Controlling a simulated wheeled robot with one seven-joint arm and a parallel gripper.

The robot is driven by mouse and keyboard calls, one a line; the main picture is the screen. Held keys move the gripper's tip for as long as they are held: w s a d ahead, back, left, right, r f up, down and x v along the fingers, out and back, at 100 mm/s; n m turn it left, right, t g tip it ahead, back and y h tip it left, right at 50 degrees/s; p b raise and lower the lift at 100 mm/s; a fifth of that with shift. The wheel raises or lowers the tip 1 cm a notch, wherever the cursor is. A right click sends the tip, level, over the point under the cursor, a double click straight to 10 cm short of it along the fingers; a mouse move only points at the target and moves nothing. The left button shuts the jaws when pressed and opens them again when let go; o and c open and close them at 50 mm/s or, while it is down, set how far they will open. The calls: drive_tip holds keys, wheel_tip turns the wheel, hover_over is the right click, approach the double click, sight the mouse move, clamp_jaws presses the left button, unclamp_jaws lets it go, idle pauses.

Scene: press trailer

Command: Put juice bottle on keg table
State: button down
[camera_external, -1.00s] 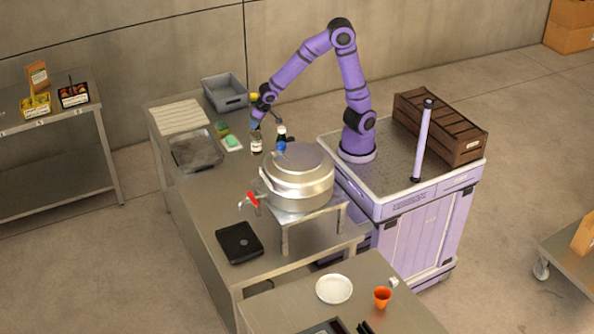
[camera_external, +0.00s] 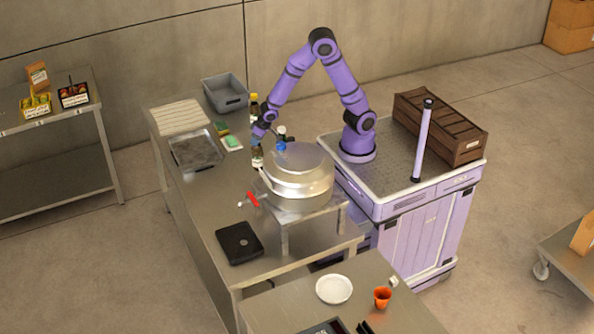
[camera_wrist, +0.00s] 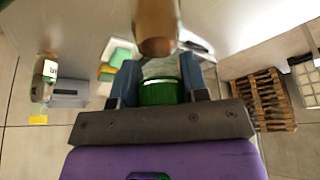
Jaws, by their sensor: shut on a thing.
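My gripper (camera_external: 257,146) is shut on the juice bottle (camera_external: 257,160), just left of the big steel keg (camera_external: 297,185). The bottle looks roughly upright. I cannot tell whether its base touches the surface below. The keg, with a red-handled tap, sits on a small metal stand (camera_external: 318,213) on the long steel table (camera_external: 205,215); I take this as the keg table.
A yellow-capped bottle (camera_external: 254,108) stands behind my gripper. A blue bottle with a pale cap (camera_external: 281,140) stands close behind the keg. A grey bin (camera_external: 225,95), a steel tray (camera_external: 195,152) and sponges (camera_external: 228,138) lie to the left. A black tray (camera_external: 239,243) lies in front.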

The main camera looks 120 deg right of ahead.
drive_tip(key=c, duration=0.6)
unclamp_jaws()
drive_tip(key=shift+f, duration=0.1)
drive_tip(key=v, duration=1.2)
drive_tip(key=s+a+r+n+y, duration=0.1)
drive_tip(key=s+a+r+n, duration=0.2)
drive_tip(key=s+a+r, duration=0.2)
drive_tip(key=s+a+r+n+t+y, duration=0.1)
drive_tip(key=s+a+r+n, duration=0.2)
drive_tip(key=s, duration=0.6)
drive_tip(key=s+a+r+n+t+y, duration=0.1)
drive_tip(key=s+a+r+n, duration=0.2)
drive_tip(key=s+a+r, duration=0.3)
drive_tip(key=shift+s+a+r, duration=0.2)
drive_tip(key=shift+s+a, duration=0.05)
drive_tip(key=shift+s, duration=0.2)
drive_tip(key=shift+s+a+r, duration=0.15)
drive_tip(key=shift+s+a, duration=0.05)
drive_tip(key=shift+s, duration=0.25)
